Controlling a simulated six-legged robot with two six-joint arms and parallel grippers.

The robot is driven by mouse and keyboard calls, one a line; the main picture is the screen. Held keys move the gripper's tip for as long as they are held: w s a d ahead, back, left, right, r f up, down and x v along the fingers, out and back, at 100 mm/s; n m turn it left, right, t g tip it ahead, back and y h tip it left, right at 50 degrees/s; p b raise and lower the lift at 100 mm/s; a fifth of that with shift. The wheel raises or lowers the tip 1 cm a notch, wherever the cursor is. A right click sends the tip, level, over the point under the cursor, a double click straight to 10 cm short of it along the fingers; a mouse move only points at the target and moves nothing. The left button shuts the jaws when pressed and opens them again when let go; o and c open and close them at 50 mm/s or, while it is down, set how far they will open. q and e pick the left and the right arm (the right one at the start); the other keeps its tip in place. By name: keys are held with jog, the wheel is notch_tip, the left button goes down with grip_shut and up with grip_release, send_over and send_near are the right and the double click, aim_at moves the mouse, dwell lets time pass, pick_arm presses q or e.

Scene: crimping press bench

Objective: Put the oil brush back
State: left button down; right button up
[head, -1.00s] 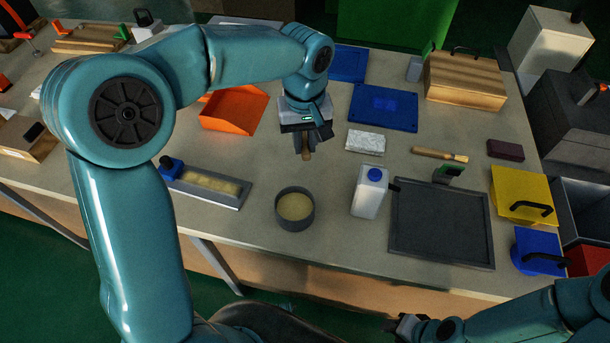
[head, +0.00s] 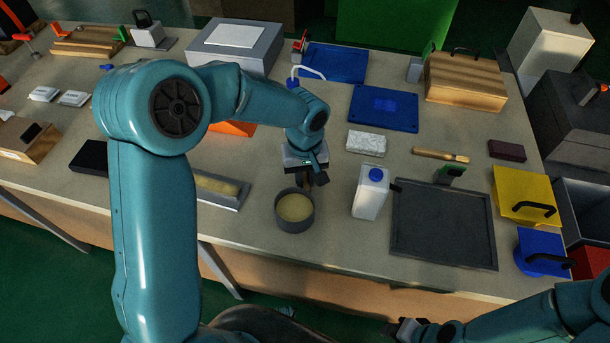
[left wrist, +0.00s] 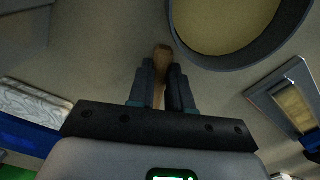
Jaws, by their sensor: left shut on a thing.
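My left gripper (head: 311,181) is shut on a brown wooden handle, which I take to be the oil brush. The handle also shows between the fingers in the left wrist view (left wrist: 161,60); the rest of it is hidden by the fingers. A round grey pot (head: 294,222) with a yellowish filling stands just in front of the gripper. In the left wrist view the pot (left wrist: 178,38) is beside the handle's tip, which appears outside the rim. My right gripper (head: 408,327) is at the bottom edge, its jaws unclear.
A white bottle with a blue cap (head: 368,195) stands right of the pot, beside a dark grey tray (head: 443,250). A long tray with a yellowish pad (head: 240,200) lies left of the pot. A wooden-handled tool (head: 438,154) and a silvery block (head: 366,141) lie behind.

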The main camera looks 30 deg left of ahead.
pick_arm(q)
jog(key=shift+f, duration=0.25)
jog(key=c, duration=1)
grip_release()
jog(key=shift+c, duration=0.2)
jog(key=shift+r, duration=0.1)
jog(key=shift+r, duration=0.1)
jog(key=shift+w+r, duration=0.1)
jog(key=shift+r, duration=0.15)
notch_tip(320, 180, up, 12)
jog(key=p, duration=0.1)
jog(key=shift+f, duration=0.2)
